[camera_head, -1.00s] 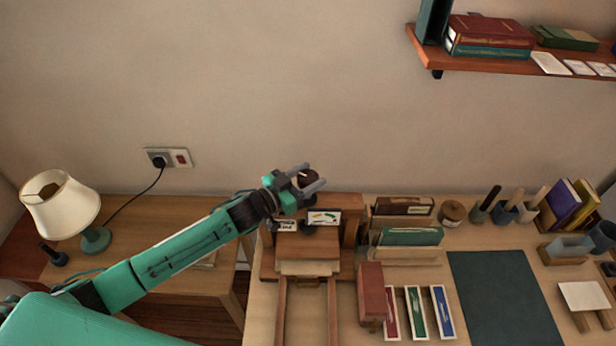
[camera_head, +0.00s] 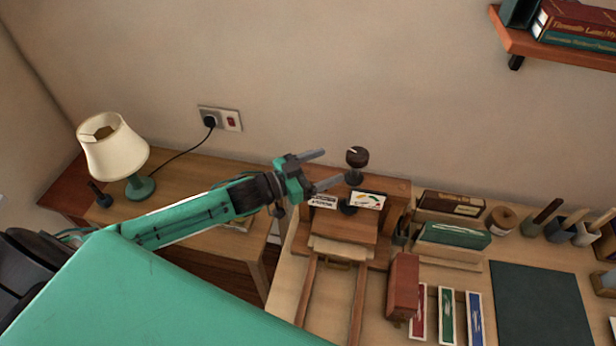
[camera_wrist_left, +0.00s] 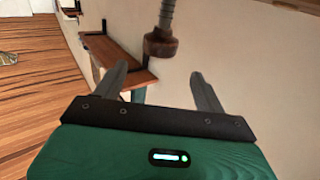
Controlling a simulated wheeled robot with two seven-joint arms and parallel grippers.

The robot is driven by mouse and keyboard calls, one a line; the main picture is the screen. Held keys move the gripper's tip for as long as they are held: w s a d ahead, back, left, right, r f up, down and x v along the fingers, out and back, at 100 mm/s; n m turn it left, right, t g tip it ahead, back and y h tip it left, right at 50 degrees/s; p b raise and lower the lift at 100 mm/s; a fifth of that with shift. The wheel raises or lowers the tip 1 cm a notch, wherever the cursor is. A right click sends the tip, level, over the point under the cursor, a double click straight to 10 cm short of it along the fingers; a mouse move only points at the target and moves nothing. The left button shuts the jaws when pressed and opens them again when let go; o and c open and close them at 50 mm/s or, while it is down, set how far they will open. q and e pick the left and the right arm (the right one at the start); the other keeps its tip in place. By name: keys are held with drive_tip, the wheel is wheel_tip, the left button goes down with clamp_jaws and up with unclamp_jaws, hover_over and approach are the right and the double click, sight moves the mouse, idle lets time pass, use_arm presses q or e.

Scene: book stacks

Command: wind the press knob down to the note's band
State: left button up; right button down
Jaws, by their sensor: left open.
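The press knob (camera_head: 357,157), dark brown and round with a pale mark on top, stands on a screw above the wooden press (camera_head: 343,229). It also shows in the left wrist view (camera_wrist_left: 160,44), with its threaded screw. My left gripper (camera_head: 333,167) is open and empty, just left of the knob and apart from it. Its two fingers show spread in the left wrist view (camera_wrist_left: 159,86), with the knob beyond their tips. A white card with dark writing (camera_head: 323,202) and a card with coloured bands (camera_head: 367,200) sit on the press; the writing is too small to read.
A red-brown block (camera_head: 403,284) and several coloured strips lie right of the press. Behind are a green book (camera_head: 453,235) and a round wooden jar (camera_head: 502,220). A lamp (camera_head: 114,150) stands left. A dark mat (camera_head: 541,301) is clear.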

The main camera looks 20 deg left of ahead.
use_arm(q)
drive_tip(key=shift+b+v, duration=0.55)
drive_tip(key=shift+v, duration=1.45)
